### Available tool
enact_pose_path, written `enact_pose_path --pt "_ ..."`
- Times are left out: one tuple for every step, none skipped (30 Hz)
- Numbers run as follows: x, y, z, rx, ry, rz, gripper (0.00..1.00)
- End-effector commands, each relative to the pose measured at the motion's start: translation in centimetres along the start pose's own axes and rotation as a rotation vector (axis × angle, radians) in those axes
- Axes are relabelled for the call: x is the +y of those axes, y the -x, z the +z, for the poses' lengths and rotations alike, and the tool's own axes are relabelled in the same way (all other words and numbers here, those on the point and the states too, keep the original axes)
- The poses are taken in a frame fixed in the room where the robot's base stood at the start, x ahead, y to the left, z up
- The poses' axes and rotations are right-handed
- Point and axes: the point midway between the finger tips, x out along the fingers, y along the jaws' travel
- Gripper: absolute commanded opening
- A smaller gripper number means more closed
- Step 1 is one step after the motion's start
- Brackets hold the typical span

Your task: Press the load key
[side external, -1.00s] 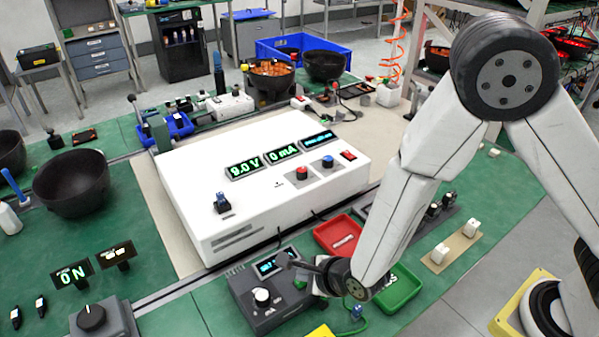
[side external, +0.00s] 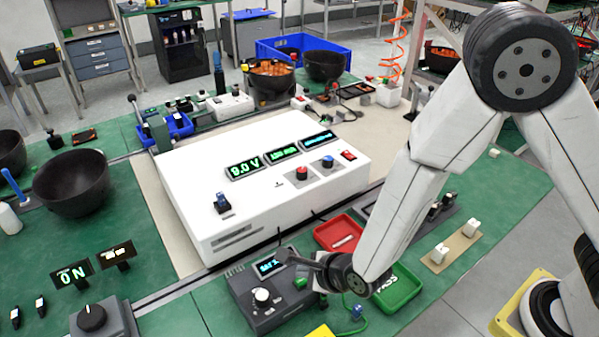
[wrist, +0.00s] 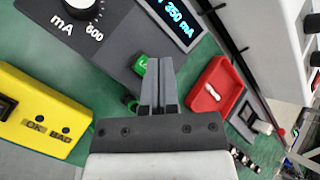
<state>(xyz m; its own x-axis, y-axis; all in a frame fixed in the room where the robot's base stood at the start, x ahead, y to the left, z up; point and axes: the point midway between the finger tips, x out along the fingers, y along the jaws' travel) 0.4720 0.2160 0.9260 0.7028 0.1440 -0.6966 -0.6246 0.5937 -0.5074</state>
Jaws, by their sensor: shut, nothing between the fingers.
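My gripper (wrist: 159,60) is shut and empty. Its fingertips are just right of the key in the wrist view and partly overlap it. In the side view my gripper (side external: 284,256) is over the box near its display. I cannot tell whether it touches the key.
The white tester (side external: 250,205) behind has lit displays, one reading 9.0 V. A red tray (side external: 325,232) and a green tray (side external: 405,285) marked PASS lie to the right of the box. A yellow block with OK and BAD labels (wrist: 45,110) shows in the wrist view.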

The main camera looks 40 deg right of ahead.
Motion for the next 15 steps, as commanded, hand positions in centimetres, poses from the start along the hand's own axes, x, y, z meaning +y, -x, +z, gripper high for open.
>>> enact_pose_path --pt "0.0 0.0 0.0 0.000 0.000 0.000 0.00" --pt "0.0 0.0 0.0 0.000 0.000 0.000 0.00" --pt "0.0 0.0 0.0 0.000 0.000 0.000 0.00" --pt "0.0 0.0 0.0 0.000 0.000 0.000 0.00" --pt "0.0 0.0 0.0 0.000 0.000 0.000 0.00" --pt "-0.1 0.1 0.1 0.000 0.000 0.000 0.00" --pt "-0.1 0.1 0.1 0.000 0.000 0.000 0.00" --pt "-0.1 0.2 0.1 -0.001 0.000 -0.001 0.00" --pt "-0.2 0.3 0.2 -0.001 -0.001 -0.001 0.00" --pt "-0.3 0.4 0.3 -0.001 -0.001 -0.001 0.00" --pt "-0.4 0.5 0.4 -0.002 -0.001 -0.001 0.00" --pt "-0.5 0.7 0.6 -0.001 -0.001 -0.001 0.00" --pt "-0.6 0.8 0.7 0.000 0.000 -0.001 0.00" --pt "-0.8 1.0 0.8 -0.001 -0.001 -0.001 0.00" --pt "-0.9 1.2 0.9 -0.001 -0.001 -0.002 0.00"
